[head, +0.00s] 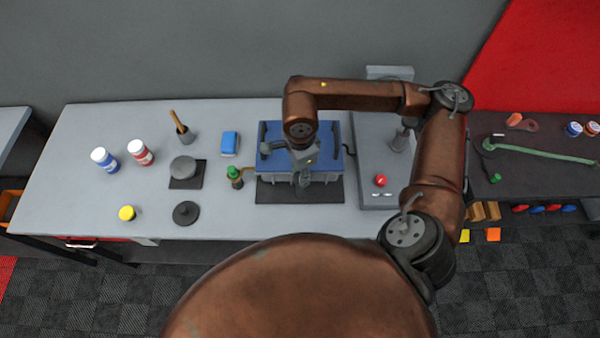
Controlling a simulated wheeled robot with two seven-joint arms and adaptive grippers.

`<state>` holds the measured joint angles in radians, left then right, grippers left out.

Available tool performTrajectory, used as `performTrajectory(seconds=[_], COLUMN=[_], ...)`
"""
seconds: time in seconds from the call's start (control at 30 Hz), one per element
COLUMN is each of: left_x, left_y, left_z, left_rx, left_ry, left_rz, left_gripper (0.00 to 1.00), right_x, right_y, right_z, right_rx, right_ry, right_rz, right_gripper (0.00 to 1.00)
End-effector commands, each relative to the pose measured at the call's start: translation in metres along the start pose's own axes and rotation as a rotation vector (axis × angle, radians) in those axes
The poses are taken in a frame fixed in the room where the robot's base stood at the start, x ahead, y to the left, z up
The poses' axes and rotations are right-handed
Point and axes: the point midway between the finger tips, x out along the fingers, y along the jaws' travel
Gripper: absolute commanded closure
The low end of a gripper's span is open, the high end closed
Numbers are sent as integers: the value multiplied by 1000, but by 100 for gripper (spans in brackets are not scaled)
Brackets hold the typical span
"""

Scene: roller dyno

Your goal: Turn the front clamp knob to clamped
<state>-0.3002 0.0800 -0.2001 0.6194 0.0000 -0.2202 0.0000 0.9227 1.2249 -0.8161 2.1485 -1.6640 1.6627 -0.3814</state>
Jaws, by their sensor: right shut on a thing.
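The blue-topped unit (329,160) with grey sides sits on a black mat (270,196) in the middle of the light grey bench. My right gripper (303,181) comes down over it from above, and its fingertips are at the middle of the unit's front side. The gripper is shut on the front clamp knob, which is mostly hidden between the fingers. I cannot read the knob's angle or any clamp marking. My left gripper is not in view.
Left of the unit stand a green-capped bottle (234,176), a blue block (229,143), a brush in a cup (184,133) and a black disc (186,213). Right is a grey panel (372,160) with a red button (380,180).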

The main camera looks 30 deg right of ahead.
Motion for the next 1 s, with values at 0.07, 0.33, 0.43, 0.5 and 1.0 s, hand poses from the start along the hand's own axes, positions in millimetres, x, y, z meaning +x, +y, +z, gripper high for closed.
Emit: performTrajectory(seconds=[0.07, 0.33, 0.43, 0.5, 1.0], left_x=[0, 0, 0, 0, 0], left_y=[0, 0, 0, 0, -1], left_z=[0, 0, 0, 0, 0], left_rx=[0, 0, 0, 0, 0], left_ry=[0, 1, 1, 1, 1], left_rz=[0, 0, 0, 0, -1], left_gripper=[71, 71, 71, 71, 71], right_x=[-2, -2, -1, -1, -32], right_y=[-2, -1, -1, -1, -1], right_z=[-2, -1, -1, 0, 0], right_rx=[4, 2, 1, 0, -1], right_ry=[3, 3, 2, 1, 0], right_rz=[-4, -3, -2, -1, -4], right_gripper=[95, 62, 56, 53, 53])
